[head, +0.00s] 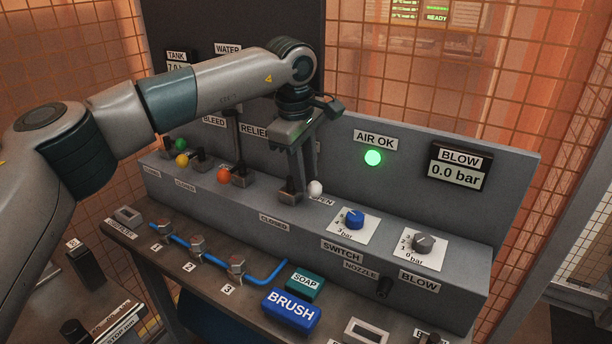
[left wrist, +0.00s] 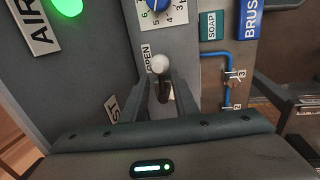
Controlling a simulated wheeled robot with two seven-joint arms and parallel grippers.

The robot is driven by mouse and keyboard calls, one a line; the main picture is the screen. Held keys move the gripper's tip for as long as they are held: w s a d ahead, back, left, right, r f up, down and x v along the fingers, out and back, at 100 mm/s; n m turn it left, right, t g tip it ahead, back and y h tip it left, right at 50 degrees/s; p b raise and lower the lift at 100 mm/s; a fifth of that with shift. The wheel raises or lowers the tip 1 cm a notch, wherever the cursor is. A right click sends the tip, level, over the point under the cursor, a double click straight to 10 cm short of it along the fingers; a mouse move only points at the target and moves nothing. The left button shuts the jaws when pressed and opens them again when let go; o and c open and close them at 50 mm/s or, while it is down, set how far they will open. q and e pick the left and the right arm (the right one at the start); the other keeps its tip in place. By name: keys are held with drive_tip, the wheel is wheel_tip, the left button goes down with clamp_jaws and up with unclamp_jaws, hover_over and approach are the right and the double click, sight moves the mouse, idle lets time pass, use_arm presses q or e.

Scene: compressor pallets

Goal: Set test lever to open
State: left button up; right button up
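The test lever has a white ball knob (head: 315,188) and stands on the grey bench panel close to the OPEN label (head: 321,200). The CLOSED label (head: 273,223) is to its left. In the head view my left gripper (head: 302,190) points down just left of the knob and hides most of the lever's stem. In the left wrist view the knob (left wrist: 160,63) and dark stem show between and beyond the two fingers of my left gripper (left wrist: 161,80). The fingers are apart, with a gap beside the stem. My right gripper is not in view.
Levers with orange (head: 223,175), yellow (head: 182,160) and green (head: 180,144) knobs stand to the left. A blue dial (head: 354,220) and a grey dial (head: 423,243) are to the right. The AIR OK lamp (head: 373,158) glows green on the back panel.

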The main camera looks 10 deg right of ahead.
use_arm(q)
wheel_tip(320, 180, up, 16)
drive_tip(key=s+a, duration=0.2)
drive_tip(key=shift+s+b, duration=0.25)
drive_tip(key=shift+b, duration=0.15)
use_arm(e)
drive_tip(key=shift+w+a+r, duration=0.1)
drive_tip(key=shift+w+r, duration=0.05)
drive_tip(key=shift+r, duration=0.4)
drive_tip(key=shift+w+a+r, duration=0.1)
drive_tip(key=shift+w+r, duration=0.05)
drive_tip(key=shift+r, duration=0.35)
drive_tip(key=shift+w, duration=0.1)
